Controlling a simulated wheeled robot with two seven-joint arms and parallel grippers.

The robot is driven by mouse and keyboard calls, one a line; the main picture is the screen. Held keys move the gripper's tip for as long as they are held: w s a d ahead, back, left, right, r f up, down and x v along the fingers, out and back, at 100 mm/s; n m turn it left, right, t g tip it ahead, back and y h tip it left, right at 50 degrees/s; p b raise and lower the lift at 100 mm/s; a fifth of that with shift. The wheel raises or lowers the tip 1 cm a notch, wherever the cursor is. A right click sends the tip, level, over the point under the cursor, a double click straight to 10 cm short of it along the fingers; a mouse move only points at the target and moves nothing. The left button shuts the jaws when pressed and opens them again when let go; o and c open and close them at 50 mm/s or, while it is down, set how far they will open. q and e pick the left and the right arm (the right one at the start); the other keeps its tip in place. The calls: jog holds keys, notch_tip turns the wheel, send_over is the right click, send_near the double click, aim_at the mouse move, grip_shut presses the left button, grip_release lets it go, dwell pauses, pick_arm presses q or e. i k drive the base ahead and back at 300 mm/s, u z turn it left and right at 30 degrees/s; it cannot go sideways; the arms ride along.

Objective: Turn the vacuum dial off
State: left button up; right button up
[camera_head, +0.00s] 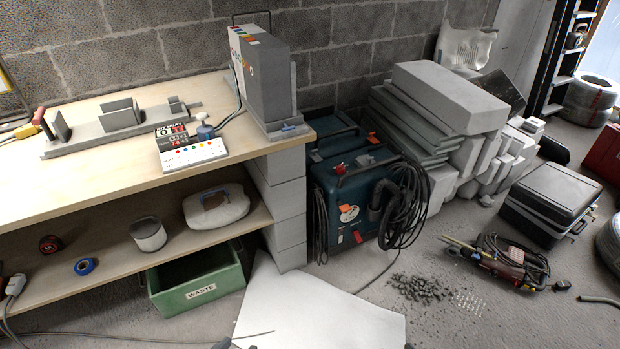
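The vacuum (342,190) is a dark teal boxy machine on the floor right of the bench, with a black hose and cables coiled on its right side. A round white dial (348,213) shows on its front; its setting is too small to read. Red and orange tags or switches sit near it. Small dark tips at the bottom edge seem to be my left gripper (236,345) and my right gripper (408,346). Both are almost wholly cut off, far below and apart from the vacuum. Their opening cannot be made out.
A wooden bench (80,190) fills the left, with a control box (192,152) and grey case (262,75) on top. A green waste bin (197,283) stands below. A white sheet (315,315), rubble (420,288) and a power tool (497,260) lie on the floor. Slabs (450,95) stand behind.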

aim_at(340, 169)
jog(key=u, duration=0.1)
jog(key=k, duration=0.95)
jog(key=z, duration=1.25)
jog(key=i, duration=1.35)
jog(key=u, duration=0.6)
jog(key=i, duration=0.95)
jog(key=u, duration=1)
